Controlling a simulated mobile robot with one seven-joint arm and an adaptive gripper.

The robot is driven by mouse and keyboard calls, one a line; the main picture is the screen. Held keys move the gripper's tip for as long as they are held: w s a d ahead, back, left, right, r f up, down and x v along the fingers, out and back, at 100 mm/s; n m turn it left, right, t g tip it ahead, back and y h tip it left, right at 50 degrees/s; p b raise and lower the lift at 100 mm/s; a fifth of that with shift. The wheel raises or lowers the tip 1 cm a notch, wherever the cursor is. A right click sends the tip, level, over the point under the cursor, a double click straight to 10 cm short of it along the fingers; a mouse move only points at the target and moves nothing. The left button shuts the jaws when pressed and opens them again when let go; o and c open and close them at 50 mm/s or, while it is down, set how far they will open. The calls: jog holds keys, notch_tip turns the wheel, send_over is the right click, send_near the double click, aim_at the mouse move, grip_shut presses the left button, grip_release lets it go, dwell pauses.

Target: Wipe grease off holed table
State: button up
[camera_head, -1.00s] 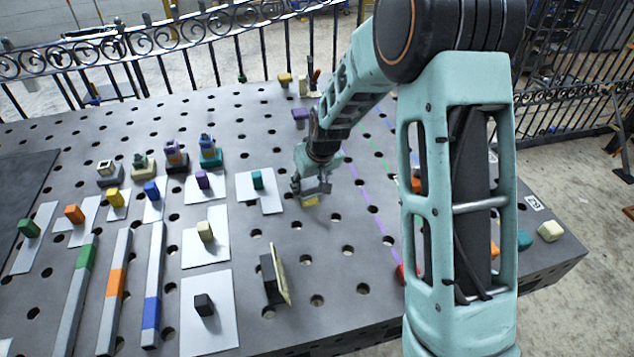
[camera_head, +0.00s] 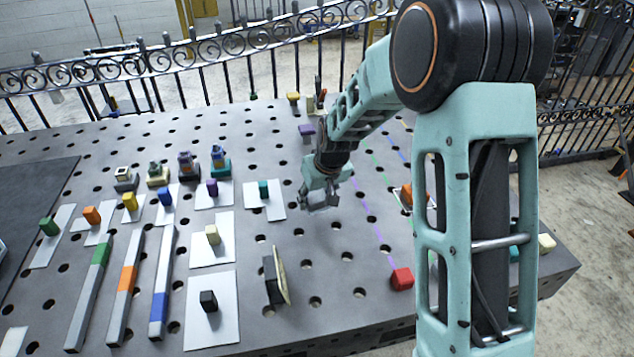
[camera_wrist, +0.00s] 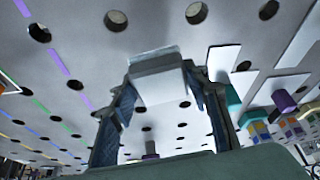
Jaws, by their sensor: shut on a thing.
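The grey holed table (camera_head: 215,130) fills most of the head view. My gripper (camera_head: 322,199) is low over its middle, right of a teal block on a white plate. In the wrist view my gripper (camera_wrist: 162,84) is shut on a pale grey-white block (camera_wrist: 157,76), held between the two fingertips. I cannot tell whether the block touches the tabletop. No grease patch can be made out on the visible surface. My arm hides part of the table's right side.
White plates with coloured blocks (camera_head: 263,188) and long striped bars (camera_head: 122,285) cover the left. A dark upright piece with a pale panel (camera_head: 276,275) stands at front centre. A red block (camera_head: 401,279) sits near the front edge. Iron railings (camera_head: 180,60) run behind.

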jog(key=shift+r+p, duration=1)
jog(key=shift+r, duration=1.25)
